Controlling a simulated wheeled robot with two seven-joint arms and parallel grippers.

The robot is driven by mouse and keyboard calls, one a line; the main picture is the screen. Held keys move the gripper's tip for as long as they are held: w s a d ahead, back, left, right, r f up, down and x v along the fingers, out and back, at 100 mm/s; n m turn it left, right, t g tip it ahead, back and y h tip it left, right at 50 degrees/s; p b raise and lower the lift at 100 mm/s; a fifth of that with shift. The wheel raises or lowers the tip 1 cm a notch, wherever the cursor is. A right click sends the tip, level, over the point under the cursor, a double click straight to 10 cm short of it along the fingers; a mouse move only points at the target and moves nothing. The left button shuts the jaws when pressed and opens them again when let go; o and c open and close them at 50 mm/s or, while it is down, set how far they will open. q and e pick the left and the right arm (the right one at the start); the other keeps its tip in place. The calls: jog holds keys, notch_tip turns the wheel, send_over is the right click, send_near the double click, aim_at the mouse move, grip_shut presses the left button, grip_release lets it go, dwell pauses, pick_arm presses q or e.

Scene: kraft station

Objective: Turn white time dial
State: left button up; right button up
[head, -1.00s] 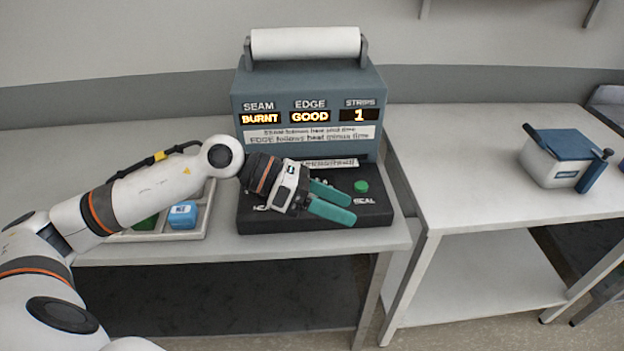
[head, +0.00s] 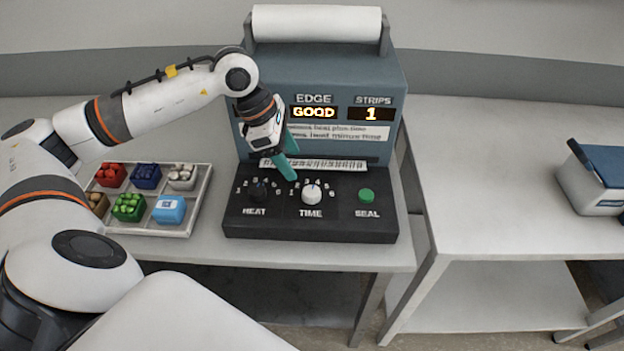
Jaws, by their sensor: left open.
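The white time dial (head: 312,194) sits in the middle of the black control panel (head: 338,234), above the label TIME and inside an arc of numbers. My left gripper (head: 289,160) has teal fingers and hangs above and slightly left of the dial, apart from it, with its fingers pointing down. It is open and holds nothing visible. The black heat dial (head: 258,193) is to the left and the green seal button (head: 366,195) to the right. The sealing machine (head: 390,85) shows EDGE GOOD and STRIPS 1; my arm hides the SEAM display. My right gripper is out of view.
A divided tray (head: 205,187) with colored items stands left of the panel on the table. A white container with a blue lid (head: 600,165) stands on the right table (head: 490,180), whose middle is clear. A white roll (head: 317,22) tops the machine.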

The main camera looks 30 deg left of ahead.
pick_arm(q)
jog(key=p, duration=0.1)
send_over(311, 191)
jog(key=s+a, duration=0.1)
jog(key=a, duration=0.1)
notch_tip(311, 191, down, 5)
jog(key=shift+d+f, duration=0.1)
jog(key=shift+d, duration=0.05)
jog(key=x, duration=0.3)
jog(key=shift+d+f+p, duration=0.1)
jog(key=shift+f+p, duration=0.2)
jog(key=shift+f, duration=0.05)
jog(key=shift+w+f, duration=0.1)
jog(key=shift+f, duration=0.1)
jog(key=c, duration=1)
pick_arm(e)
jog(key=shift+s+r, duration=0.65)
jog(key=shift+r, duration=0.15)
